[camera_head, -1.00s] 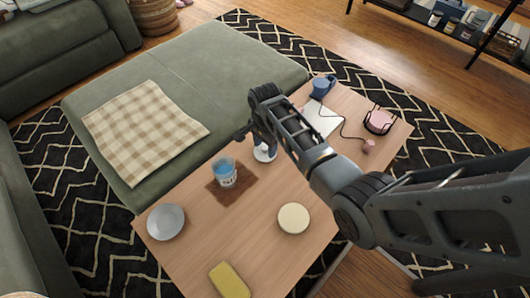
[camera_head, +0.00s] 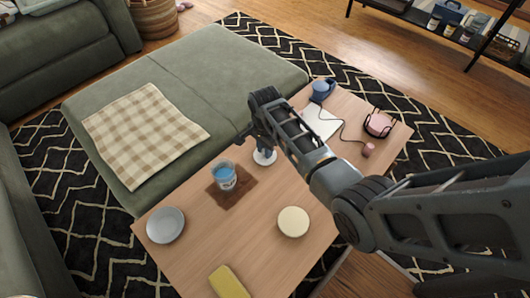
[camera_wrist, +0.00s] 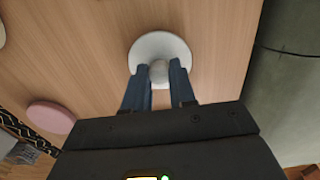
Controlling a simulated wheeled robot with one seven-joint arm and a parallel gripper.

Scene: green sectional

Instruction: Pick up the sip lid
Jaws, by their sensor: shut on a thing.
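The sip lid is a white round disc (camera_wrist: 146,46) with a small pale knob in its middle. In the wrist view the two blue fingers of my gripper (camera_wrist: 160,72) are shut on the knob from either side. In the head view the lid (camera_head: 265,158) shows below my gripper (camera_head: 262,147), near the sofa-side edge of the wooden table (camera_head: 260,225). I cannot tell whether the lid touches the table top or is just above it. My gripper hides part of it.
A cup with blue on it (camera_head: 223,175) stands on a brown mat (camera_head: 236,193). A grey plate (camera_head: 165,225), cream disc (camera_head: 293,222) and yellow block (camera_head: 229,283) lie nearer. A blue mug (camera_head: 322,90) and pink item in a black holder (camera_head: 379,124) are farther back.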

